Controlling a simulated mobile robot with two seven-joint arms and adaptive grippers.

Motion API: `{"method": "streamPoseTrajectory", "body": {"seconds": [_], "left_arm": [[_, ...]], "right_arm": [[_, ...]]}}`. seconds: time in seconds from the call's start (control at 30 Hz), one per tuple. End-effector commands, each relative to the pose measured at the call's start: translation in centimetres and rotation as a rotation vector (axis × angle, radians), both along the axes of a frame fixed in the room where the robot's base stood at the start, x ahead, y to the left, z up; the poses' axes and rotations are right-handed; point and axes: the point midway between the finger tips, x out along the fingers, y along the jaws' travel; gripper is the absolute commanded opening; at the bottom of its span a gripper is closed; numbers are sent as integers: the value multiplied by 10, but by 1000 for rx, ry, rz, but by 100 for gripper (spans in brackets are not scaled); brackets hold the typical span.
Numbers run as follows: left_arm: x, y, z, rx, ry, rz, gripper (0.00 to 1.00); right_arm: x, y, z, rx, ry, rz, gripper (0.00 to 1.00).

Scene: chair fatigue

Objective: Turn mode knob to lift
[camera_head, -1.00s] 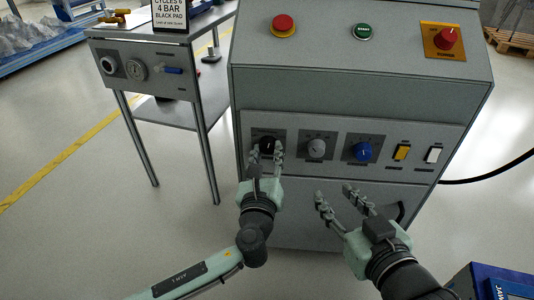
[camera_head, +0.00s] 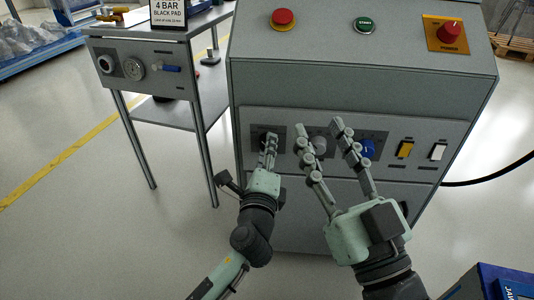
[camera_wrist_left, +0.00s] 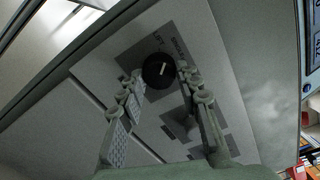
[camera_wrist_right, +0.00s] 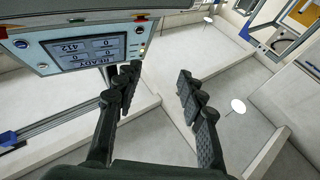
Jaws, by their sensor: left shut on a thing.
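The black knob (camera_wrist_left: 158,71) with a white pointer line sits on a dark plate on the machine's front panel. In the head view my left gripper (camera_head: 269,138) covers most of this knob. The left wrist view shows its fingers on both sides of the knob, closed on it. My right gripper (camera_head: 319,127) is open and empty, its fingers in front of the grey knob (camera_head: 319,146) and just left of the blue knob (camera_head: 367,149).
A yellow switch (camera_head: 405,150) and a white switch (camera_head: 438,152) are right of the knobs. Above are a red button (camera_head: 283,18), a green button (camera_head: 364,25) and a red rotary switch (camera_head: 449,29). A side table (camera_head: 130,60) stands left. A screen (camera_wrist_right: 88,48) shows in the right wrist view.

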Motion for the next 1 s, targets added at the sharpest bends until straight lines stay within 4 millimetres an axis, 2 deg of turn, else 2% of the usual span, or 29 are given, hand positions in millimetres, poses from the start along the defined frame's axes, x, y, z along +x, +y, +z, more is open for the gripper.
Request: {"method": "streamPoseTrajectory", "body": {"seconds": [0.2, 0.5, 1.0], "left_arm": [[-1, -1, -2, -166, 20, 0, 5], [-1, -1, -1, -309, 35, 0, 5], [-1, -1, 0, -354, 39, -1, 5]], "right_arm": [[-3, -5, 11, 28, -88, -9, 40], [-7, -9, 21, 52, -160, -16, 40], [-9, -10, 25, 60, -183, -18, 40]]}}
